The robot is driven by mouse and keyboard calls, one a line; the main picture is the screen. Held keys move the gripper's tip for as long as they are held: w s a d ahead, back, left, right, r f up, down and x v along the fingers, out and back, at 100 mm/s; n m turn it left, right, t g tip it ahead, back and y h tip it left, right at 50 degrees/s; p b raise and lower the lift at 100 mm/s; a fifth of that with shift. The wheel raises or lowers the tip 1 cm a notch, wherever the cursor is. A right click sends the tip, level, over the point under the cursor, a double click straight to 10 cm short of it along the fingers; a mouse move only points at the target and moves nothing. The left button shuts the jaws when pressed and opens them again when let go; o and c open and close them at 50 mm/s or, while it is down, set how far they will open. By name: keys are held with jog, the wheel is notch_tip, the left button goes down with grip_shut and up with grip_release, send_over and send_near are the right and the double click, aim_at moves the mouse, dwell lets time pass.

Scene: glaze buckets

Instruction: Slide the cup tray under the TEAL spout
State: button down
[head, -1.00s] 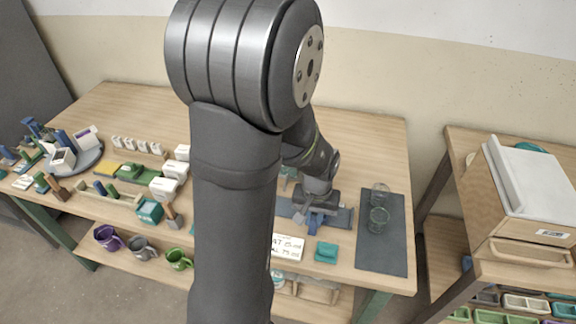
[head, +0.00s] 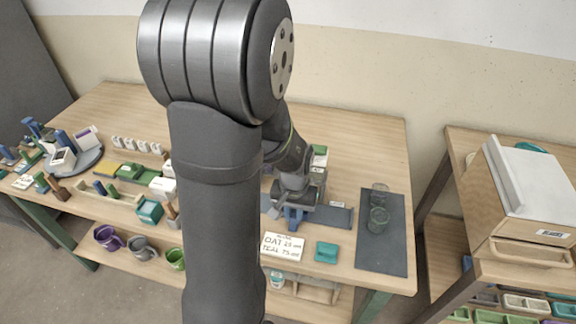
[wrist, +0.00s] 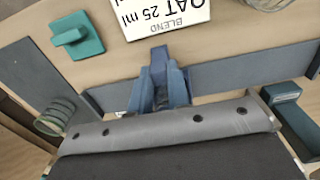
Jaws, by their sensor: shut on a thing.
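My gripper (head: 292,220) is low over the slate-grey strip (head: 336,215) near the table's front edge. In the wrist view my gripper (wrist: 158,82) is shut on the cup tray, with blue parts at the grip. The tray's outline cannot be told apart there, and I see no cup on it. In the wrist view a dark body with a teal top (wrist: 282,94) stands at the right end of the strip, apart from my gripper. I cannot tell whether it is the teal spout. My arm hides that area in the head view.
A card (head: 283,246) reading OAT 25 ml and TEAL 75 ml lies in front of the strip. A teal block (head: 327,252) is beside it. A green-and-white thing (head: 320,156) stands behind my gripper.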

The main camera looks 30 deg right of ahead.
jog(key=shift+w, duration=0.1)
jog(key=shift+w+a, duration=1.45)
jog(key=c, duration=1.5)
grip_release()
jog(key=shift+o, duration=0.2)
notch_tip(320, 180, up, 7)
